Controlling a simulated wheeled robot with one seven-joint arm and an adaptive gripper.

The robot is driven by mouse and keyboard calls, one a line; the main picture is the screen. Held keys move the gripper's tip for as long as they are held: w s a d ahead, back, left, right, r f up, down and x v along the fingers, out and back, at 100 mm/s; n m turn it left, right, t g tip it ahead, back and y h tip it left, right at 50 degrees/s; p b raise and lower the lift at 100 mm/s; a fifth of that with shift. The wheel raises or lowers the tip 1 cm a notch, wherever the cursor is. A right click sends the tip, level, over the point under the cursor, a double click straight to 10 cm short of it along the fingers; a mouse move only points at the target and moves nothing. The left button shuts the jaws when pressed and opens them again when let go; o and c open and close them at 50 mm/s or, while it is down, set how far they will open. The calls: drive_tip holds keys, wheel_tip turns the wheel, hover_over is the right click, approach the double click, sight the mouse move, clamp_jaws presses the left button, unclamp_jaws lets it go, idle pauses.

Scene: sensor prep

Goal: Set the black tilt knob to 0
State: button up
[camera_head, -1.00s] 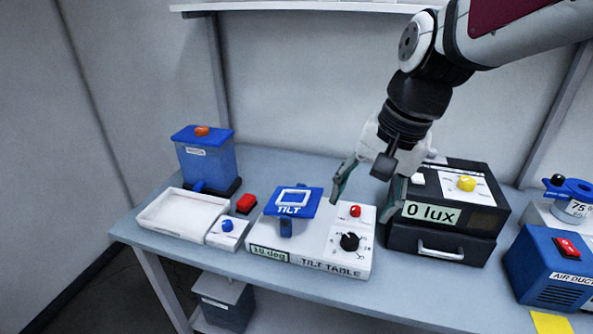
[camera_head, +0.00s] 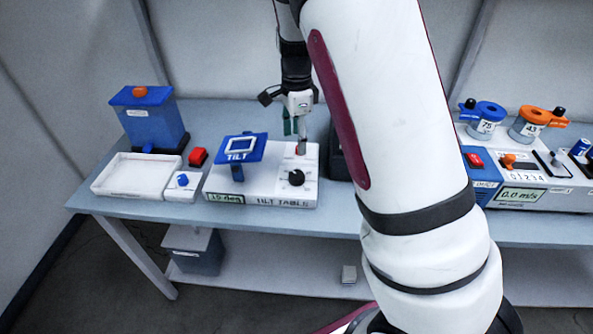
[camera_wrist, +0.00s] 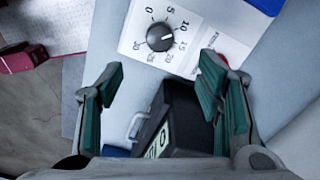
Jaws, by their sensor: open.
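The black tilt knob (camera_head: 296,177) sits on the front right of the white tilt table box (camera_head: 262,200). In the wrist view the knob (camera_wrist: 160,36) is fully visible inside its printed scale, and its white mark points right, towards the 10 to 15 side. The blue tilt platform (camera_head: 240,150) is tilted. The small degree display (camera_head: 226,198) is too small to read surely. My gripper (camera_head: 294,128) is open and empty, above and behind the knob. In the wrist view its green-padded fingers (camera_wrist: 162,80) are apart, with the knob beyond them.
A red button (camera_wrist: 216,60) is close by the right finger in the wrist view. A dark lux box (camera_wrist: 172,122) stands beside the tilt table. A white tray (camera_head: 135,175), blue container (camera_head: 150,120) and red button block (camera_head: 198,157) are at left.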

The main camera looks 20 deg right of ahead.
sight(297, 174)
wheel_tip(297, 174, down, 13)
drive_tip(key=shift+r+p, duration=0.1)
drive_tip(key=shift+p, duration=0.45)
drive_tip(key=shift+c, duration=0.6)
drive_tip(key=c, duration=1.1)
